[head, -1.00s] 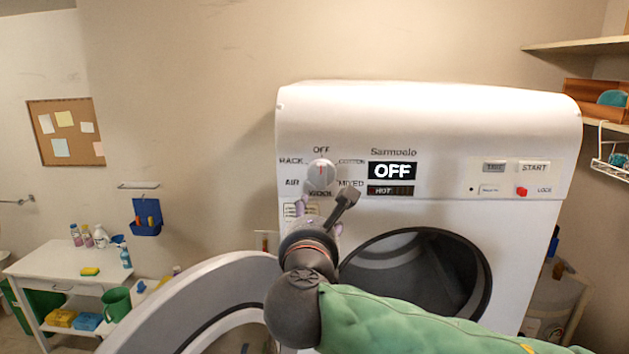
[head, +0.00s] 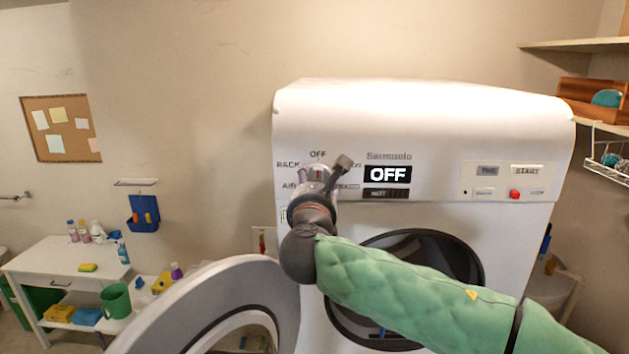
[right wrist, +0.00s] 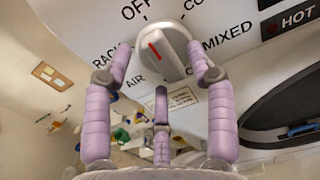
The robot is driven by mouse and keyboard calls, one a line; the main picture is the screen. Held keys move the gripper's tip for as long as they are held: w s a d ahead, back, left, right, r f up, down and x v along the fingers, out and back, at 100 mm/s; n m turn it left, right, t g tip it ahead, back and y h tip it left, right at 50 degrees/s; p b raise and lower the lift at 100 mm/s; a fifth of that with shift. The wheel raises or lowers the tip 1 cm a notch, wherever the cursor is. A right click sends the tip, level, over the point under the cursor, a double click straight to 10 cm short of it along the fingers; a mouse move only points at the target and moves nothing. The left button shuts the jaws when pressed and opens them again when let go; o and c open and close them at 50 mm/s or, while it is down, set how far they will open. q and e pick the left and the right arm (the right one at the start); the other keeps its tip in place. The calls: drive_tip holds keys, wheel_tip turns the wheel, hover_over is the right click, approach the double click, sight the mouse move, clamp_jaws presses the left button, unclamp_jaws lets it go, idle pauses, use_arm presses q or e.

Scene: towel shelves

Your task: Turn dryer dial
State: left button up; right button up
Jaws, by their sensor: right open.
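The dryer (head: 430,110) is white, with a control panel on its front. Its dial (right wrist: 172,48) is a pale round knob with a red line that points roughly toward the OFF label. In the head view the dial is mostly hidden behind my right gripper (head: 318,180). In the right wrist view the open purple fingers of my right gripper (right wrist: 160,78) stand around the dial, two at its sides and one below. I cannot tell whether any finger touches it. The display (head: 387,174) reads OFF. My left gripper is not in view.
The dryer's round door (head: 215,295) hangs open at the lower left. The drum opening (head: 445,245) is partly behind my right arm. A red button (head: 514,194) sits at the panel's right. A white table (head: 55,258) with bottles stands at the left.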

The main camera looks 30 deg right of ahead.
drive_tip(key=shift+w+d, duration=0.2)
drive_tip(key=shift+w, duration=0.1)
clamp_jaws()
drive_tip(key=shift+s+d+r+m+b, duration=0.1)
drive_tip(key=shift+m+b, duration=2.85)
drive_tip(key=shift+b, duration=0.25)
drive_tip(key=shift+r+m+b, duration=0.1)
drive_tip(key=shift+m+b, duration=2.85)
drive_tip(key=shift+b, duration=0.2)
